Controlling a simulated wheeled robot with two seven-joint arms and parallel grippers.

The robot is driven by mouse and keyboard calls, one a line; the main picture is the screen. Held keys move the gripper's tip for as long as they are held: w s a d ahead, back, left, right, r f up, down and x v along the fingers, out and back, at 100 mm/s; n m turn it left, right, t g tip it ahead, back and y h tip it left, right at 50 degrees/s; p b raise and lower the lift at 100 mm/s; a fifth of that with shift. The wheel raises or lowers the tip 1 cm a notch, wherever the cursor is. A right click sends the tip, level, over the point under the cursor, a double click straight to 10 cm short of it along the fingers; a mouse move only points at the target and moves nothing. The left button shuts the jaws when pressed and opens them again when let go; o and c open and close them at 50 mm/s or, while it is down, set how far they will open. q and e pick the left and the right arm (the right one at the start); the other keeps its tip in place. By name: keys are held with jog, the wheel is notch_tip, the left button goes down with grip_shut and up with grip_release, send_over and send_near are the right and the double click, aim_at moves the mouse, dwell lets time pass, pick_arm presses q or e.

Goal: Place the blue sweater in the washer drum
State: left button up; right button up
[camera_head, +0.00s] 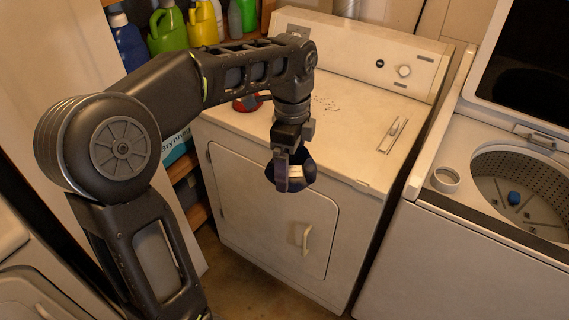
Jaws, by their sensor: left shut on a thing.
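My left gripper (291,158) is shut on a small dark blue bundle with a pale patch, which looks like the blue sweater (298,180). It holds the bundle in the air in front of the white dryer's top front edge. The top-loading washer at the right has its lid up, and its perforated metal washer drum (490,172) is open to view. A small blue piece (514,198) shows inside the drum. The held bundle is well to the left of the drum. My right gripper is not in view.
The white dryer (350,140) has a closed front door (270,212) and a flat object (393,134) on top. A red item (248,103) is partly behind my arm. Bottles (168,28) stand on a shelf. The raised lid (525,60) is behind the drum.

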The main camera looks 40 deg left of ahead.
pick_arm(q)
jog(key=n, duration=0.2)
jog(key=shift+w+d+f+n, duration=0.3)
jog(key=shift+w+d+n, duration=0.05)
jog(key=shift+w+n, duration=0.05)
jog(key=w+d+f+n, duration=0.7)
jog(key=d+f+n, duration=0.4)
jog(key=n, duration=0.1)
